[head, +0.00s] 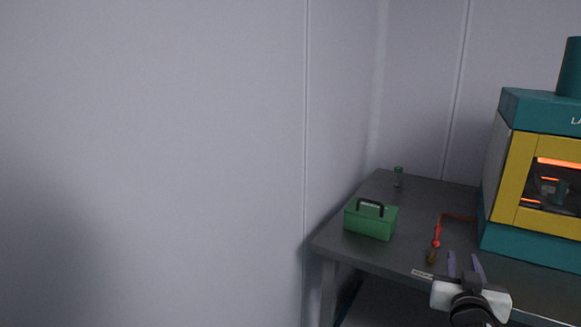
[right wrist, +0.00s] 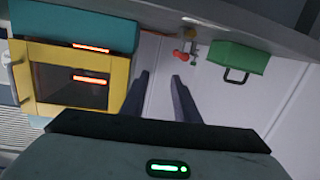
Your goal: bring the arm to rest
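My right gripper (head: 466,264) is in the lower right of the head view, over the front edge of the dark table (head: 440,200). Its two purple-grey fingers are apart with nothing between them. In the right wrist view the fingers (right wrist: 160,80) also stand open and empty. The green box with a black handle (head: 370,222) is on the table to the left of the gripper. My left gripper is in neither view.
A bare wall (head: 180,130) fills the left.

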